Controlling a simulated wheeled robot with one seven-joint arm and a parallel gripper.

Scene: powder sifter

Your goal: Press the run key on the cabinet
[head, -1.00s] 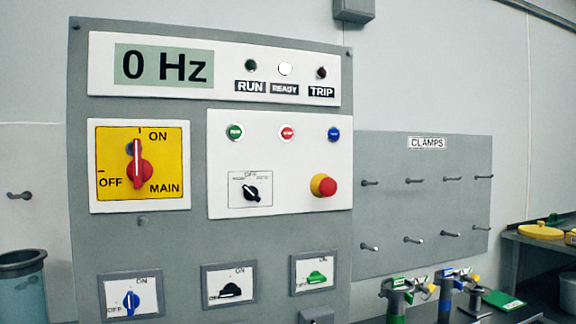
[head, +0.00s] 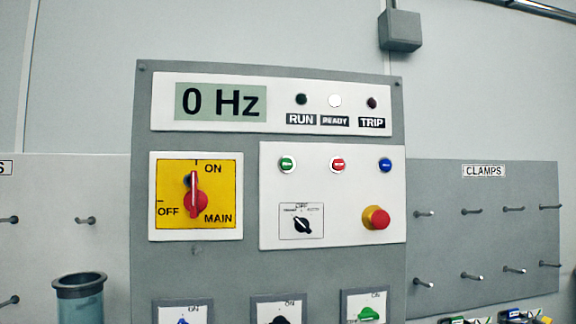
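The grey cabinet (head: 270,68) stands in the middle of the head view. Its run key looks to be the round green button (head: 287,164) at the left of a row of three on the white panel; its small lettering is hard to read. The red button (head: 337,165) and the blue button (head: 385,165) sit to its right. The display (head: 221,102) reads 0 Hz. The READY lamp (head: 334,101) is white and lit; the RUN lamp (head: 301,99) is dark. My gripper is not in view.
The main switch (head: 195,195) points to ON. A red emergency knob (head: 376,218) sticks out below the buttons. A clamp board (head: 484,230) with pegs is at the right. A blue-grey container (head: 79,300) stands at the lower left. Nothing stands before the button panel.

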